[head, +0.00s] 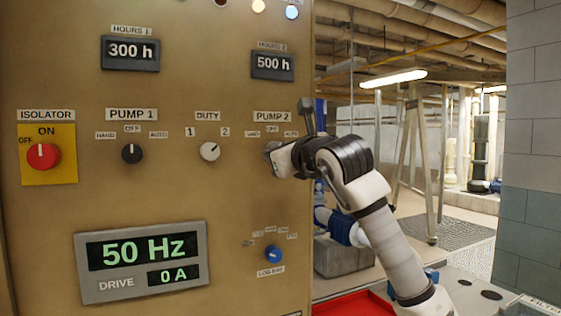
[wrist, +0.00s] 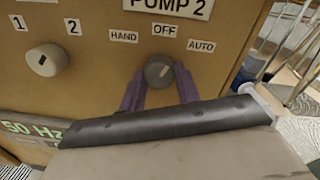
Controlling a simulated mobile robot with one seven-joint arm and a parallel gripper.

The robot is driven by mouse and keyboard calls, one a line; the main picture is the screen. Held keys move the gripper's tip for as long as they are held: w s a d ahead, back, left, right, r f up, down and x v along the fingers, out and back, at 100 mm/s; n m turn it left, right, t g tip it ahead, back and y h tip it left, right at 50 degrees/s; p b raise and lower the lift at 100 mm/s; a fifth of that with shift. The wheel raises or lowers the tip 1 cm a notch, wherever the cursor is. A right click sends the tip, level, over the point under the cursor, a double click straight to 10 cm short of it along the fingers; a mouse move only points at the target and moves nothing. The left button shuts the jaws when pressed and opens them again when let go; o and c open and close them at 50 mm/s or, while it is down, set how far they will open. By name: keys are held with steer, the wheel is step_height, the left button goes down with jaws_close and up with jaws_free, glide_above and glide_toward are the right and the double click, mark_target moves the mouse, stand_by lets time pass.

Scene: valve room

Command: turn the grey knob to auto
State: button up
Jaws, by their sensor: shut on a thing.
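The grey knob (wrist: 158,71) sits on the panel under the PUMP 2 label, with HAND, OFF and AUTO (wrist: 201,46) labels around it. Its pale mark points up and to the right, roughly between OFF (wrist: 164,29) and AUTO; I cannot tell its exact angle. My gripper (wrist: 160,84) is shut on the grey knob, one purple finger on each side. In the head view, the knob (head: 271,148) is mostly hidden behind my gripper (head: 278,153), which reaches it from the right.
The white DUTY knob (head: 209,151), black PUMP 1 knob (head: 132,153) and red isolator (head: 43,156) are to the left. A blue knob (head: 273,253) is below. A lit 50 Hz display (head: 144,262) is at lower left. The panel's right edge is close.

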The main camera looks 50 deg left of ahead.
steer(key=shift+m+b, duration=1.3)
steer(key=shift+m, duration=0.6)
steer(key=o, duration=1)
steer(key=shift+b+v, duration=2.65)
steer(key=shift+v, duration=4.3)
steer(key=shift+s+f, duration=0.1)
